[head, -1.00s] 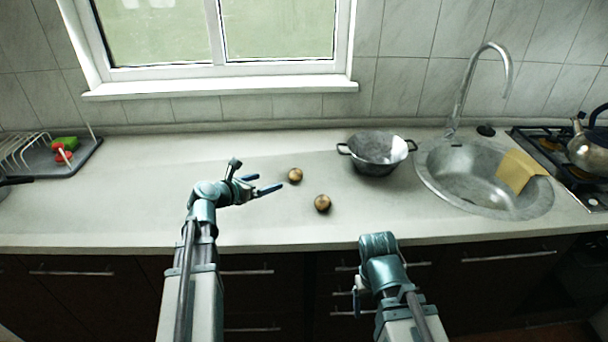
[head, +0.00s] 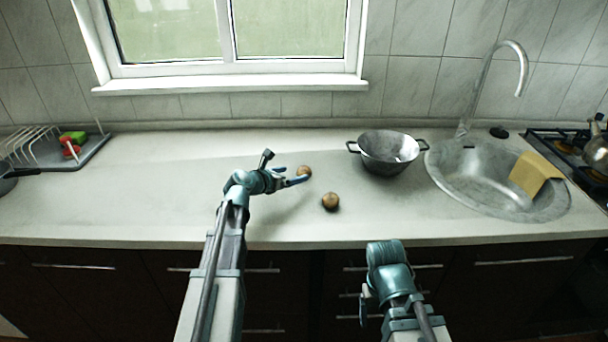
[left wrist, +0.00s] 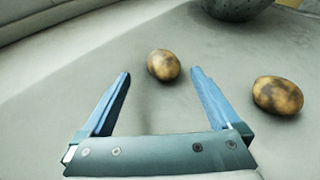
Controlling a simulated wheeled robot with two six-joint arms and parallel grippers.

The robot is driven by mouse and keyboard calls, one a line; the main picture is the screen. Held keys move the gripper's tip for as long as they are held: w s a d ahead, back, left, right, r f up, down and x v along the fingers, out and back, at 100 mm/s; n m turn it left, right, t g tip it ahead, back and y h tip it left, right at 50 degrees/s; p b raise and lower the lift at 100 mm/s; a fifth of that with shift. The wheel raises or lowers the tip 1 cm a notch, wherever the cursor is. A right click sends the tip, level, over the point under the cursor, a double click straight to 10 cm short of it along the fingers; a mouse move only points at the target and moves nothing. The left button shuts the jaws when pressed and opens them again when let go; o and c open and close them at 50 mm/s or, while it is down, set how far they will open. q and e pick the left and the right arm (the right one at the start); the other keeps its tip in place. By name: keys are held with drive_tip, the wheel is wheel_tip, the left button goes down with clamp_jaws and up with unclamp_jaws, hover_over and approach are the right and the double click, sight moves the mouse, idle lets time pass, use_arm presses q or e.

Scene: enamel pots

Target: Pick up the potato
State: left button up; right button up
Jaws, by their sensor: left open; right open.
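Two brown, mottled potatoes lie on the pale worktop. The farther potato (head: 305,171) is at the tips of my left gripper (head: 293,176), which is open and empty. In the left wrist view this potato (left wrist: 163,65) lies just ahead of the gap between the blue fingers of my left gripper (left wrist: 160,76), apart from both. The nearer potato (head: 330,202) lies closer to the front edge; it also shows right of the right finger in the left wrist view (left wrist: 277,96). My right gripper (head: 364,305) hangs low before the cabinets, mostly hidden by its own arm.
A grey metal colander (head: 388,152) with two handles stands right of the potatoes. Beyond it are the round sink (head: 470,180), a yellow cloth (head: 535,173) and a stove with a kettle. A dish rack (head: 45,150) stands far left.

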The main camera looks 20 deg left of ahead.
sight(299, 174)
use_arm(q)
drive_tip(key=b+x, duration=0.1)
drive_tip(key=x, duration=0.3)
drive_tip(key=shift+s+d+f+b, duration=0.1)
drive_tip(key=shift+d+f+b, duration=0.1)
drive_tip(key=shift+f+b, duration=0.1)
drive_tip(key=shift+w+d, duration=0.15)
drive_tip(key=shift+w, duration=0.1)
drive_tip(key=shift+c, duration=0.5)
drive_tip(key=c, duration=1.4)
drive_tip(key=shift+r, duration=0.1)
drive_tip(key=shift+r+p, duration=0.8)
drive_tip(key=shift+p, duration=0.05)
drive_tip(key=shift+s+d+r+p, duration=0.15)
drive_tip(key=shift+s+r+p, duration=0.1)
drive_tip(key=shift+r+p, duration=0.3)
drive_tip(key=shift+s+d+r+p, duration=0.1)
drive_tip(key=shift+s+r+p, duration=0.15)
drive_tip(key=shift+r+p, duration=0.3)
drive_tip(key=s+d, duration=0.2)
drive_tip(key=s, duration=0.2)
drive_tip(key=s+d, duration=0.3)
drive_tip(key=s, duration=0.1)
drive_tip(key=s+d+r+p, duration=0.1)
drive_tip(key=s+d, duration=0.1)
drive_tip(key=s, duration=0.3)
drive_tip(key=shift+d, duration=0.3)
